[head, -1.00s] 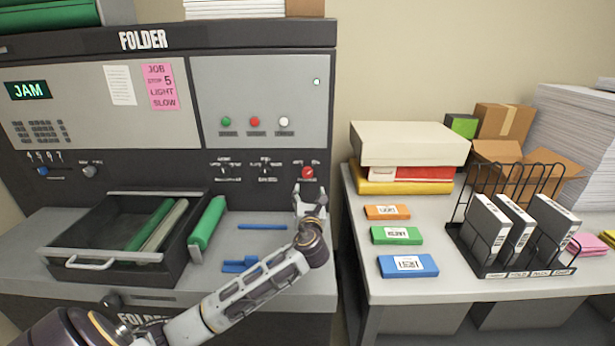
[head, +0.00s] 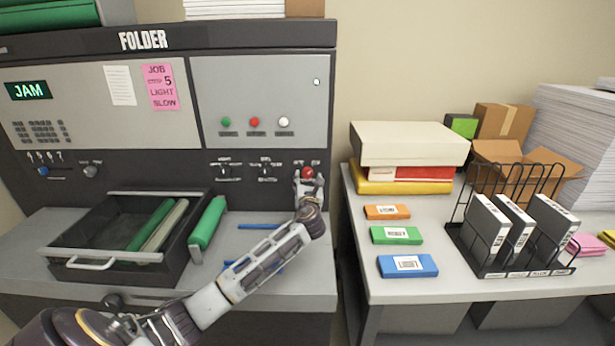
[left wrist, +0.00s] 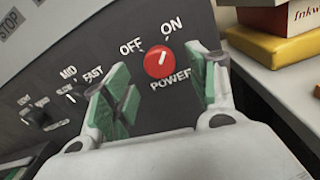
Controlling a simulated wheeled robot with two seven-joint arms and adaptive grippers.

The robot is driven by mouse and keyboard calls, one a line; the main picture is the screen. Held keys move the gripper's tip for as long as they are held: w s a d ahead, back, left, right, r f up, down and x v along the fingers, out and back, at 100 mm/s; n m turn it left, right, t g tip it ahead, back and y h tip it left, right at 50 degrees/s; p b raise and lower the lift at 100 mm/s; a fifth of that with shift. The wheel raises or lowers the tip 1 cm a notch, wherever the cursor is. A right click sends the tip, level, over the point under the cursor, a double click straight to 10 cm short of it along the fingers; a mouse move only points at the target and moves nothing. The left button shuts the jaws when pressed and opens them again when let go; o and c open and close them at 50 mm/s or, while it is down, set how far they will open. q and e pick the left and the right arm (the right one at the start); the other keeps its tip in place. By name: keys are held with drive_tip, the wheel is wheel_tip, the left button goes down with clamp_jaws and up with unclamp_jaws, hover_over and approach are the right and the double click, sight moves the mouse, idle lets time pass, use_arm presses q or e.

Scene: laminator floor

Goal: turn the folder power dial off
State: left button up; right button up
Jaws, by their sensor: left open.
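The red power dial (head: 308,172) sits at the lower right of the dark folder panel. In the left wrist view the dial (left wrist: 159,60) shows OFF and ON printed above it and POWER below. Its white pointer mark points up and to the right, toward ON. My left gripper (head: 309,180) is just in front of the dial. In the left wrist view its green-padded fingers (left wrist: 165,92) are open, one on each side of the dial's lower part, with no visible contact. My right gripper is not in view.
Two black selector knobs (head: 265,171) are left of the dial. A black tray (head: 90,277) with rollers stands on the machine's shelf, and blue tools lie beneath my arm. The right-hand table (head: 450,287) holds colored boxes and a wire rack (head: 478,266).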

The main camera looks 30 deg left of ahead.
sight(307, 174)
use_arm(q)
drive_tip(key=shift+x, duration=2)
drive_tip(key=shift+c, duration=0.3)
drive_tip(key=c, duration=1)
